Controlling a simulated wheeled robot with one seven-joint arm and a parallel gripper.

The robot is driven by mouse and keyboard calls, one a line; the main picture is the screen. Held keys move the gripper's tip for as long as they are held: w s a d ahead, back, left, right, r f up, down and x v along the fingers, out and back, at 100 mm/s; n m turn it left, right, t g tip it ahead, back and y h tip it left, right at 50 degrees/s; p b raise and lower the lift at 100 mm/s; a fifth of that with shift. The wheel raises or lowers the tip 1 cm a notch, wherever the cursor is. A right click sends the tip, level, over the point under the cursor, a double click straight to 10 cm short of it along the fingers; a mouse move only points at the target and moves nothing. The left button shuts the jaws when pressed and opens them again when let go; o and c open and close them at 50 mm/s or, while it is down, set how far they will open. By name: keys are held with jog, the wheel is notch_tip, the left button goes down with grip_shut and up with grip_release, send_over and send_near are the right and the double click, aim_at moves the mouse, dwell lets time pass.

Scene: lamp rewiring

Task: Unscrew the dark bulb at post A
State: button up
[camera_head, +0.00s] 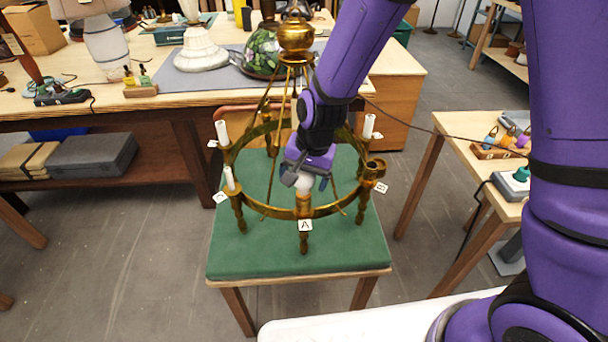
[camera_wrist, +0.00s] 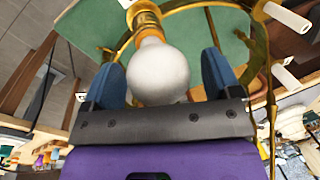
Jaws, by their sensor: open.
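The brass chandelier (camera_head: 335,207) stands on a green-topped table (camera_head: 285,262). Its post A (camera_head: 304,240) is at the front, under a white tag marked A (camera_head: 305,226). An unlit, round white bulb (camera_wrist: 160,72) sits upright at that post, its neck at the brass socket (camera_wrist: 147,22). In the head view my gripper (camera_head: 304,184) is above post A and hides part of the bulb. In the wrist view my open gripper (camera_wrist: 163,78) has one blue-padded finger on each side of the bulb. A gap shows beside the right finger; contact at the left is unclear.
The ring carries white candle sleeves (camera_head: 222,132) and an empty-looking brass cup (camera_head: 375,168) at the right. Slanted brass rods rise to the top ball (camera_head: 296,34) close to my arm. A workbench with lamps stands behind; a side table (camera_head: 470,150) stands right.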

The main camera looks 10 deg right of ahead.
jog(key=shift+c, duration=0.4)
jog(key=c, duration=0.8)
jog(key=n+g, duration=0.1)
jog(key=n, duration=0.4)
jog(key=shift+a, duration=0.1)
jog(key=n, duration=0.3)
jog(key=shift+g, duration=0.3)
jog(key=shift+a+n, duration=0.1)
jog(key=shift+n, duration=1.1)
jog(key=n+g+h, duration=0.1)
jog(key=n, duration=0.4)
jog(key=shift+s+a+n, duration=0.1)
jog(key=shift+n, duration=0.3)
